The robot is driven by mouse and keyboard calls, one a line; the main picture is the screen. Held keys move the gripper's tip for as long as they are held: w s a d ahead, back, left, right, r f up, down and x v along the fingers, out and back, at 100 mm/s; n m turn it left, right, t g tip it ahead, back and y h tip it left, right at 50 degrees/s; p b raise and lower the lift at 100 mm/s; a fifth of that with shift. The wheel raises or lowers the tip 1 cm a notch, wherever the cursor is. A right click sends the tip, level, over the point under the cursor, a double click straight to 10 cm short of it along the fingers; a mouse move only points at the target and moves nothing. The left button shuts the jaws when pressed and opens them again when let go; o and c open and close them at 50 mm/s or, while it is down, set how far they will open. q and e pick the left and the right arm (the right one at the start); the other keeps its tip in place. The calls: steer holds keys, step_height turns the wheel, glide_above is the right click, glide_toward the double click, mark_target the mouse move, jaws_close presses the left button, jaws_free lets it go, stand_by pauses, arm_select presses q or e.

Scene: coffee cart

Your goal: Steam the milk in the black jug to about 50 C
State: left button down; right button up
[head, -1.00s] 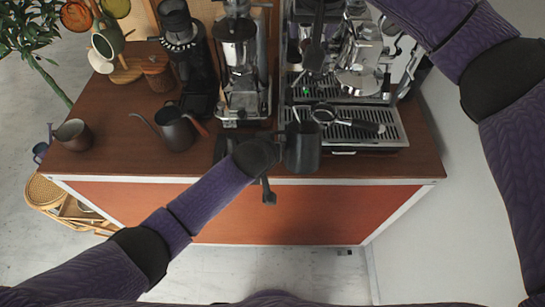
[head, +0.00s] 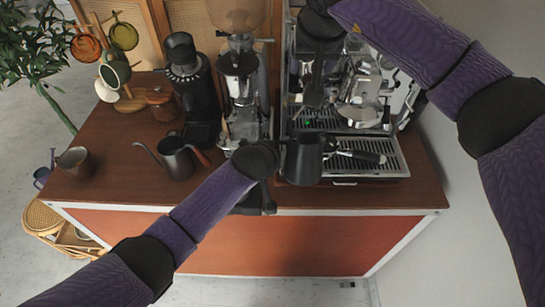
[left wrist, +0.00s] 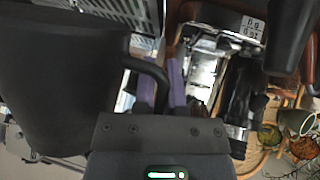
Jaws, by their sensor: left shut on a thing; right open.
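The black jug (head: 302,163) is upright in front of the espresso machine's drip tray (head: 398,165). My left gripper (head: 282,150) is shut on the jug's handle, at the jug's left side. In the left wrist view the jug (left wrist: 55,85) fills the left side, with its handle (left wrist: 152,80) at the gripper (left wrist: 165,95). The steam wand's tip and the milk level cannot be made out.
A portafilter (head: 362,156) lies on the drip tray. A grinder (head: 240,95) stands left of the machine. A gooseneck kettle (head: 175,158) and a dark cup (head: 75,162) stand further left on the wooden counter (head: 115,185). The counter between kettle and cup is clear.

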mark_target(310, 76)
steer(key=shift+x, duration=3)
steer(key=shift+c, duration=0.3)
jaws_close()
